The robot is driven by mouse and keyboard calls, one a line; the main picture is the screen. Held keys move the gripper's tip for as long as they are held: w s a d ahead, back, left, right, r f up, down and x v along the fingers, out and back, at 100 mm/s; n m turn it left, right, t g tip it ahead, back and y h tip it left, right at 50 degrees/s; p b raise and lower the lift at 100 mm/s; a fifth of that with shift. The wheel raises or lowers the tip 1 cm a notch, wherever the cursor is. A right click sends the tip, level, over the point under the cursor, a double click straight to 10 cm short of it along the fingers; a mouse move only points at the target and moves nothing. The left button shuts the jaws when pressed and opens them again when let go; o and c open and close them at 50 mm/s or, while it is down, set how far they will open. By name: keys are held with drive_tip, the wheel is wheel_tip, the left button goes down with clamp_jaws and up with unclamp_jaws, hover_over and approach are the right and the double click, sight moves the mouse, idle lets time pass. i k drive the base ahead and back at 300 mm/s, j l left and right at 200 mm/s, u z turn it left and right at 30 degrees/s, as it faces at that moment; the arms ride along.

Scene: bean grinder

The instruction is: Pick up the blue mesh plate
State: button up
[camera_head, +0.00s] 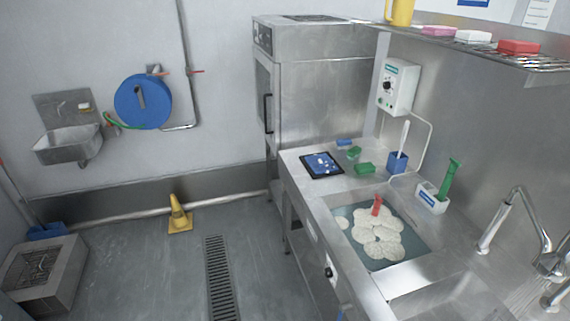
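A flat blue rectangular plate (314,170) with a dark rim lies on the steel counter, left of the sink. My gripper is not in view, and no part of my arm shows near the plate.
A foamy sink (405,227) with a red item is in front. A steel cabinet (320,100) stands behind. A yellow cone (179,215) stands on the open floor.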

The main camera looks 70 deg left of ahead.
sight(319, 163)
drive_tip(key=i+j+u, duration=0.1)
drive_tip(key=j+u, duration=0.3)
drive_tip(key=i+j+u, duration=0.15)
drive_tip(key=j+u, duration=0.2)
drive_tip(key=i+j+u, duration=0.2)
drive_tip(key=j+u, duration=0.2)
drive_tip(key=i+j+u, duration=0.2)
drive_tip(key=u, duration=0.15)
drive_tip(key=i+j+u, duration=0.4)
drive_tip(key=i+j, duration=0.25)
drive_tip(key=i, duration=0.15)
drive_tip(key=i+j, duration=0.25)
drive_tip(key=i, duration=0.2)
drive_tip(key=i+j+u, duration=0.1)
drive_tip(key=i, duration=0.3)
drive_tip(key=j, duration=0.1)
